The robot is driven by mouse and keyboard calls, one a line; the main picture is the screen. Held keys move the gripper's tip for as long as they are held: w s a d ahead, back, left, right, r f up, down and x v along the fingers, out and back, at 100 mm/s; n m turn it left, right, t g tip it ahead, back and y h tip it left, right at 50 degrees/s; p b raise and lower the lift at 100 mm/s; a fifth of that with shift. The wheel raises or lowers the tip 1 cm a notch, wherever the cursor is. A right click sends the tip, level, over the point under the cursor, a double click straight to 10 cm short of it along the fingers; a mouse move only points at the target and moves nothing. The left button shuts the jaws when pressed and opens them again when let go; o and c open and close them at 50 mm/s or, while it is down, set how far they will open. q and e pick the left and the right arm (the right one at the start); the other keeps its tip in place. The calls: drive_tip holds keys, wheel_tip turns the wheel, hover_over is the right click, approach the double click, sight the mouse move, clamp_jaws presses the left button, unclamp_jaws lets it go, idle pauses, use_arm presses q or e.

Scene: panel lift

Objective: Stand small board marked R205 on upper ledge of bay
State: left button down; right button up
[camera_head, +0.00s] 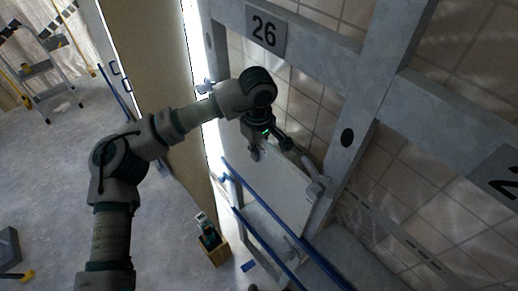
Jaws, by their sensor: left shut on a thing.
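My left arm comes in from the lower left and reaches the bay under the plate marked 26 (265,30). My left gripper (269,147) is shut on the upper edge of a plain pale board (279,189). The board is tilted in the picture, inside the grey frame and close to the blue rail (268,209). I cannot read R205 on it. I cannot tell whether its lower edge touches a ledge, as the rail crosses in front there. My right gripper is not in view.
A grey post (366,110) and crossbeam stand right of the board, before a tiled wall. A grey fitting (317,187) sits at the board's right edge. A tan panel (150,65) stands left.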

use_arm(q)
drive_tip(key=shift+f+b, duration=0.3)
drive_tip(key=shift+f, duration=0.05)
drive_tip(key=shift+d+p, duration=0.15)
drive_tip(key=shift+p, duration=0.2)
idle(2.2)
idle(0.4)
drive_tip(key=c, duration=1.2)
unclamp_jaws()
drive_tip(key=shift+o, duration=0.4)
drive_tip(key=shift+f, duration=0.15)
drive_tip(key=shift+r+p, duration=1.1)
drive_tip(key=shift+r, duration=0.45)
